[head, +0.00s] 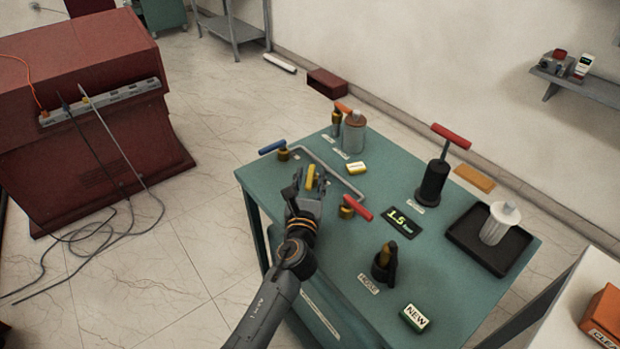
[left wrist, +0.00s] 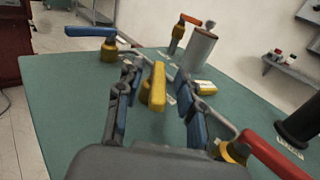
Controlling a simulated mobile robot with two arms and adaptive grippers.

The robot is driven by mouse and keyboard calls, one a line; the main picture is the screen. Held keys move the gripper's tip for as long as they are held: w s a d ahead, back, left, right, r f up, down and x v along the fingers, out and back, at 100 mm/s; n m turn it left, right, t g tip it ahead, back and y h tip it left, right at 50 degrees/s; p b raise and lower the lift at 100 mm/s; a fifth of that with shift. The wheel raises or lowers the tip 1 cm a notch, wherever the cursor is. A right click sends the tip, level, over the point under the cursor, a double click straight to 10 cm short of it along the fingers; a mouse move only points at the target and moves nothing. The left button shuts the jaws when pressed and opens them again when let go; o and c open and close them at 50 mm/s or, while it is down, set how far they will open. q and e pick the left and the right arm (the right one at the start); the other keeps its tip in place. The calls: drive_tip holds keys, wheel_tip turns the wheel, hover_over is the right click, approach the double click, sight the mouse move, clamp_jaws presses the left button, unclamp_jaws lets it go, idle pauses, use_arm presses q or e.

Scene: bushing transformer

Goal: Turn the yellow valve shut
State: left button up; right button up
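The yellow valve (head: 311,178) is on the green table, between a blue-handled valve (head: 272,147) and a red-handled valve (head: 357,209). My left gripper (head: 308,188) is over it and hides its base in the head view. In the left wrist view, the yellow handle (left wrist: 153,87) stands between the two fingers of my left gripper (left wrist: 158,92). The fingers are spread, with a visible gap on each side of the handle. The handle points roughly away from the gripper. My right gripper is not in view.
A grey pipe (head: 336,170) runs close behind the valves on the green table (head: 335,260). An orange-handled valve and a grey cylinder (head: 354,134) stand at the back. A black pump with a red handle (head: 434,182) and a black tray (head: 463,235) are to the right.

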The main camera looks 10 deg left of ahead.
use_arm(q)
drive_tip(key=s, duration=1.2)
drive_tip(key=shift+d, duration=0.1)
